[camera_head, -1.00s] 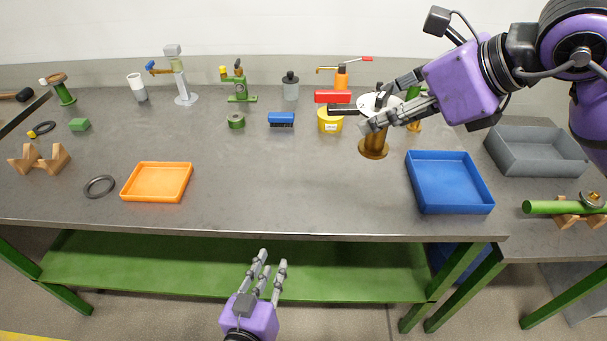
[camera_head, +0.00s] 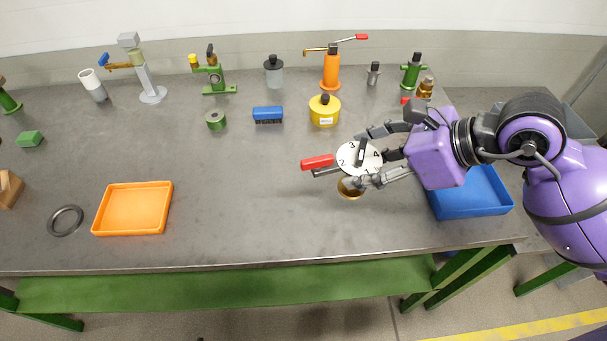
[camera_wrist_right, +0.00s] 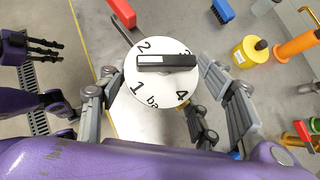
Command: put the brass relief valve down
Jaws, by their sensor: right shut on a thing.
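The brass relief valve has a white numbered dial (camera_head: 359,158) with a black pointer, a red-ended lever (camera_head: 317,162) and a brass base (camera_head: 349,188). My right gripper (camera_head: 372,156) is shut on it from the right, with fingers on both sides below the dial. The valve is roughly upright over the front middle of the bench; whether its base touches the top I cannot tell. In the right wrist view the dial (camera_wrist_right: 160,85) hides most of the body. My left gripper (camera_wrist_right: 30,45) shows there at the left edge, open and empty, and is outside the head view.
The grey bench top (camera_head: 250,200) is clear around the valve. An orange tray (camera_head: 133,208) lies to the left and a blue tray (camera_head: 470,200) to the right, partly behind my arm. A yellow canister (camera_head: 324,111) and a blue brush (camera_head: 268,114) stand behind.

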